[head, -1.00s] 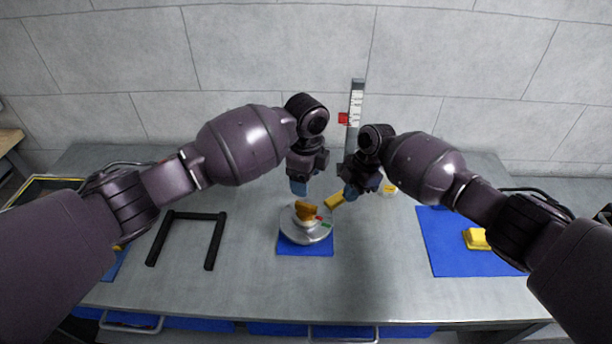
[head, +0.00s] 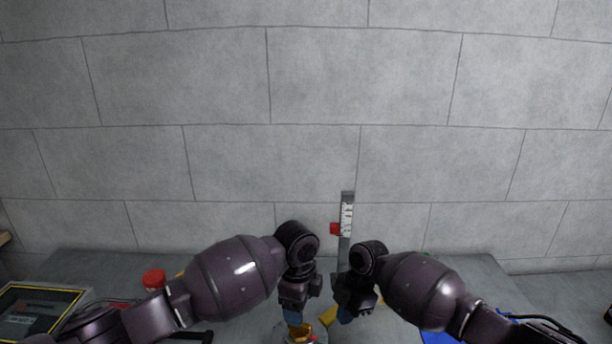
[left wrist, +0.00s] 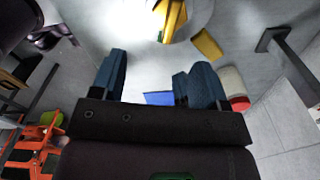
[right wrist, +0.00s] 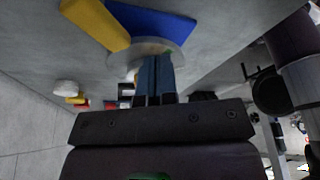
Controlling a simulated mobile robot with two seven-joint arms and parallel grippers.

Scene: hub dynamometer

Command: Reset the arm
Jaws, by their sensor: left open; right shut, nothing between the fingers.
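The grey hub disc (head: 314,339) with a yellow piece (head: 301,331) on top shows only partly at the bottom edge of the head view. In the left wrist view the yellow piece (left wrist: 173,20) is cut by the top edge. My left gripper (head: 294,318) is just above the disc; its blue fingers (left wrist: 155,82) are apart and empty. My right gripper (head: 345,313) is to the right of the disc, with its fingers (right wrist: 155,80) shut together and empty. They partly hide the disc (right wrist: 172,52) in the right wrist view. Whether either gripper touches the disc cannot be told.
A yellow block (left wrist: 207,45) lies beside the disc, near my right gripper. A vertical scale (head: 347,212) with a red marker (head: 334,229) stands behind. A red-capped jar (head: 154,280) is at the left.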

